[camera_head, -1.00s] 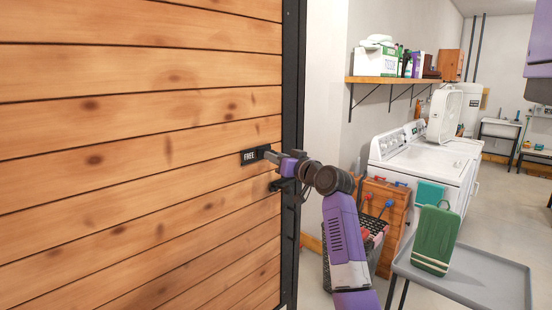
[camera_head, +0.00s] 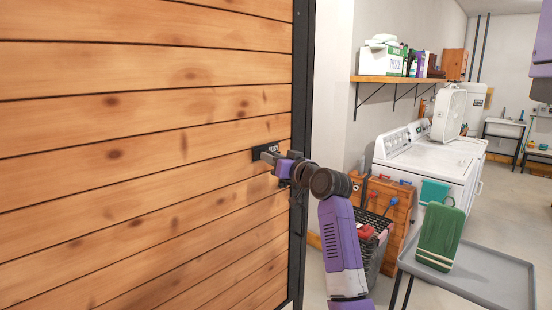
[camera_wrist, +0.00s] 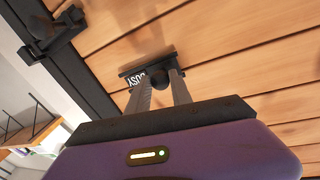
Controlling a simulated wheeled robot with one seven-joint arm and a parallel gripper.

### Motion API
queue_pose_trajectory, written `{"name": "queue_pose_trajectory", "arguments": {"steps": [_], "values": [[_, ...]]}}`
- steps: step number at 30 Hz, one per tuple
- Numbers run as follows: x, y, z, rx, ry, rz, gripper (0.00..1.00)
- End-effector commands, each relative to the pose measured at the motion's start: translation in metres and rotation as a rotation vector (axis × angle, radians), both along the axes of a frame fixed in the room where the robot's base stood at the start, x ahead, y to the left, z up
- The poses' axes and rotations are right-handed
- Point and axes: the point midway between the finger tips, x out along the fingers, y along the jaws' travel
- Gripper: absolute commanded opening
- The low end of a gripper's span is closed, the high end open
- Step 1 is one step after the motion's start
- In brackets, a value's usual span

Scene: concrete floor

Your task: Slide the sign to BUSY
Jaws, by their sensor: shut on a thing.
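The sign (camera_head: 258,155) is a small dark plate on the wooden door, near its right edge. In the wrist view the sign (camera_wrist: 128,73) shows white letters reading BUSY, upside down, beside a round black knob (camera_wrist: 157,78). My gripper (camera_head: 270,157) reaches the sign from the right. In the wrist view my gripper (camera_wrist: 160,80) has its two grey fingers shut on the knob, one on either side. The fingers hide part of the plate and its lettering in the head view.
The wooden door (camera_head: 130,220) fills the left, bordered by a black frame (camera_head: 300,90). A black door handle (camera_wrist: 55,35) is close to the sign.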

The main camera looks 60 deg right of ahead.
Motion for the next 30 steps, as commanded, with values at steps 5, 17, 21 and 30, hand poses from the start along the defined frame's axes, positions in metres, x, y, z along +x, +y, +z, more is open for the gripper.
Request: {"name": "queue_pose_trajectory", "arguments": {"steps": [5,17,21,30], "values": [[0.004,0.004,0.0,0.001,0.0,0.01,0.0],[0.003,0.003,0.0,0.001,0.0,0.008,0.48],[-0.001,0.004,0.0,0.0,-0.002,0.007,0.48],[-0.041,0.023,-0.002,-0.001,-0.002,0.007,0.48]]}}
